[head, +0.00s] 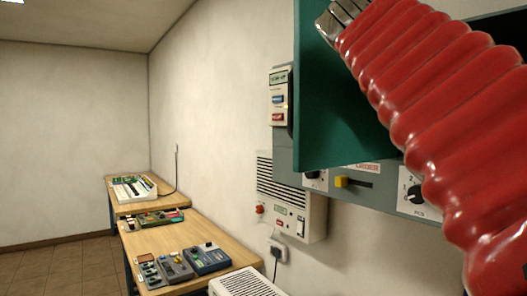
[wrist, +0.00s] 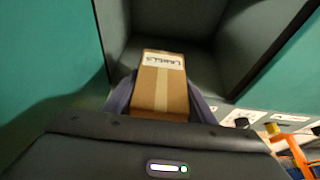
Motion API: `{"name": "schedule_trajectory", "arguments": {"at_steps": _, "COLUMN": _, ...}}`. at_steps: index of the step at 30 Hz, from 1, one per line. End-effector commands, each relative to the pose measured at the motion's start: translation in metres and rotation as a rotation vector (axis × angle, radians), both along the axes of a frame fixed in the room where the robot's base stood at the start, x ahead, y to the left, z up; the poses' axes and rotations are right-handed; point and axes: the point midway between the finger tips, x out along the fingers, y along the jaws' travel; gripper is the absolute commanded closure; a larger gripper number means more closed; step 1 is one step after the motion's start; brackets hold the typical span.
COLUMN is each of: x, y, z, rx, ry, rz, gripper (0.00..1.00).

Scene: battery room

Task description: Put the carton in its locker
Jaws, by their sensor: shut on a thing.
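The brown carton (wrist: 163,88) has a white label with handwriting at its far end. In the wrist view my gripper (wrist: 160,100) is shut on it, with a dark finger along each side. The carton points into the open grey interior of the locker (wrist: 185,25); I cannot tell whether it touches the locker floor. The teal locker door (head: 338,105) stands open in the head view. My red ribbed arm passes in front of the locker there, and the carton and fingertips are hidden.
Below the locker is a grey panel with a yellow-handled slider (head: 342,182) and a dial (head: 416,194). A white wall unit (head: 298,208) hangs to its left. Wooden benches (head: 215,232) with several devices stand along the wall. An orange object (wrist: 296,150) shows at the wrist view's lower right.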

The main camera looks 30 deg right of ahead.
Motion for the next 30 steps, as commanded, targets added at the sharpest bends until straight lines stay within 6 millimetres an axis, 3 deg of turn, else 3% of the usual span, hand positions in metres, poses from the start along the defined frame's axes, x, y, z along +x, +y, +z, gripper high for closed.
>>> {"name": "schedule_trajectory", "arguments": {"at_steps": 11, "x": 0.000, "y": -0.011, "z": 0.000, "rx": 0.000, "ry": 0.000, "rz": -0.007, "gripper": 0.84}}
{"name": "schedule_trajectory", "arguments": {"at_steps": 23, "x": 0.007, "y": -0.063, "z": 0.000, "rx": -0.001, "ry": 0.001, "rz": -0.009, "gripper": 0.84}}
{"name": "schedule_trajectory", "arguments": {"at_steps": 30, "x": 0.013, "y": -0.103, "z": 0.000, "rx": -0.001, "ry": 0.000, "rz": -0.010, "gripper": 0.84}}
